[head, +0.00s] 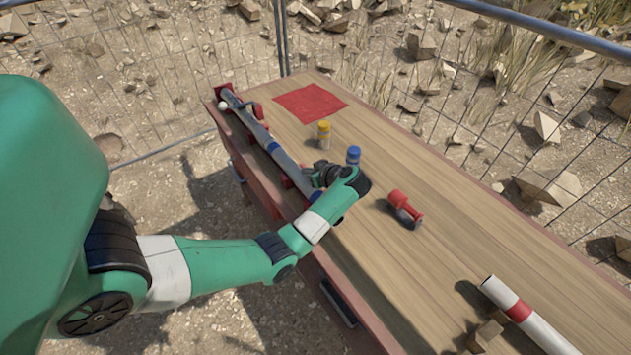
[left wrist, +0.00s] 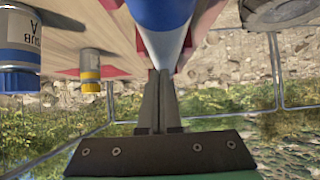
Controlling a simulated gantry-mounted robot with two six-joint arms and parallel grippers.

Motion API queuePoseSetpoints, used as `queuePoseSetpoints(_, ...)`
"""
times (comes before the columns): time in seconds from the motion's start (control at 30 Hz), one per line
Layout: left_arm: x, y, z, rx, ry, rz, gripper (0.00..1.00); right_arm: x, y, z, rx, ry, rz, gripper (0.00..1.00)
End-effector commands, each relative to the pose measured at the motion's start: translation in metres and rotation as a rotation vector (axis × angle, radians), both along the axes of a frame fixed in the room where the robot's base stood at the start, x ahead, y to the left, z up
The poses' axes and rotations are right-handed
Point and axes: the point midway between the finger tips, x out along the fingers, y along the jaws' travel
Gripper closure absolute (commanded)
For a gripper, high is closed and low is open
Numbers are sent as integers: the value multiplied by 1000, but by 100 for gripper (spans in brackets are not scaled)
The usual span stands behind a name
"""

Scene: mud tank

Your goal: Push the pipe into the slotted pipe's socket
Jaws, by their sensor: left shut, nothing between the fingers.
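A long grey pipe (head: 248,122) with a blue band lies in red supports along the table's left edge in the head view. The blue band (left wrist: 163,10) and grey length of the pipe also show at the top of the left wrist view. My left gripper (head: 318,172) is beside the pipe's near part in the head view. In the left wrist view its fingers (left wrist: 160,85) are shut together with nothing between them, close to the pipe; contact cannot be told. The slotted socket cannot be made out clearly. My right gripper is not in view.
A blue-capped bottle (head: 353,156) stands close to my left gripper, a yellow-capped bottle (head: 323,135) farther back. A red cloth (head: 310,102), a red-and-black tool (head: 405,209) and a white pipe with a red band (head: 545,333) lie on the table (head: 470,225). Wire fencing stands beyond.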

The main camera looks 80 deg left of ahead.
Motion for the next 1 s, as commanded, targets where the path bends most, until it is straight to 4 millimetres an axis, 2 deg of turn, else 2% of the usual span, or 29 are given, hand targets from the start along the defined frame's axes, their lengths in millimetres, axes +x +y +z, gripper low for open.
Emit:
queuePoseSetpoints(0.03,-5,11,-3,1,-3,4,100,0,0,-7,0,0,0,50)
queuePoseSetpoints(0.2,-20,43,-3,1,-3,4,100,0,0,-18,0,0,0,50)
queuePoseSetpoints(0.27,-24,51,-2,2,-2,3,100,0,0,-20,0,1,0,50)
queuePoseSetpoints(0.37,-24,51,-15,1,-2,-1,100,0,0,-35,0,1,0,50)
queuePoseSetpoints(0.4,-24,51,-8,-2,2,-2,100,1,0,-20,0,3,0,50)
queuePoseSetpoints(0.43,-24,51,-9,-2,3,-2,100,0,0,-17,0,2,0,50)
queuePoseSetpoints(0.6,-24,50,-17,-4,1,0,100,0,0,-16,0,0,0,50)
queuePoseSetpoints(0.87,-25,50,-17,-7,2,2,100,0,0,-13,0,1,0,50)
queuePoseSetpoints(1.0,-39,53,-11,-10,6,25,100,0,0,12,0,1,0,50)
